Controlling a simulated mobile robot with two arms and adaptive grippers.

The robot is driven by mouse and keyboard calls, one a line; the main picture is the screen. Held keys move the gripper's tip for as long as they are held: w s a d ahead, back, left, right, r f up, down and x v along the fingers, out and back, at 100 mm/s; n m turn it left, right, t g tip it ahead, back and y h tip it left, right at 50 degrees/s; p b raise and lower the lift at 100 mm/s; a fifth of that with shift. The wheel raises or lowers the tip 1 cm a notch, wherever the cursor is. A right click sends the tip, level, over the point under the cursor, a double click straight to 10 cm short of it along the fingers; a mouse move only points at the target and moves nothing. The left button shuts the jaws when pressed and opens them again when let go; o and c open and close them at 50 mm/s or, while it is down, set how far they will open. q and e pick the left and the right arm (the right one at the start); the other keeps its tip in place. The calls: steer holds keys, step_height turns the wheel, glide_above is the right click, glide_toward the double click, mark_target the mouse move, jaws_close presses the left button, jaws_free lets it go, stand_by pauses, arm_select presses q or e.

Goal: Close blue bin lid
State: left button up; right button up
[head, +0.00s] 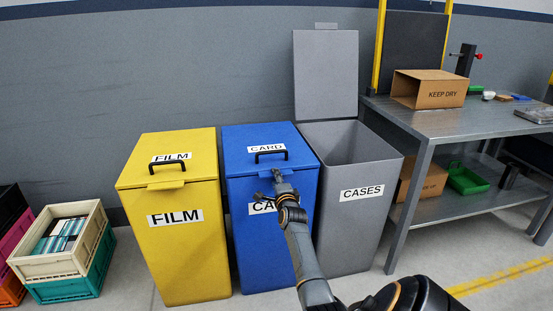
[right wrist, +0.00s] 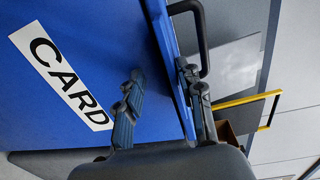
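The blue bin (head: 243,225) stands between a yellow bin and a grey bin, with CARD labels on its front and lid. Its blue lid (head: 236,153) lies down over the bin top and appears shut, with a black handle (head: 265,155) on it. The handle also shows in the right wrist view (right wrist: 204,40), beside the lid edge. My right gripper (head: 273,184) is at the lid's front edge, partly covering the front label. In the right wrist view its fingers (right wrist: 163,88) are apart, one before the bin front and one by the lid edge; contact is unclear. My left gripper is out of view.
The yellow FILM bin (head: 188,245) has its lid down. The grey CASES bin (head: 345,215) is open, its lid (head: 326,75) upright against the wall. A grey workbench (head: 455,122) stands right. Stacked crates (head: 60,240) stand left. Clear floor lies in front.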

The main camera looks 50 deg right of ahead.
steer(key=v, duration=1.2)
stand_by(0.4)
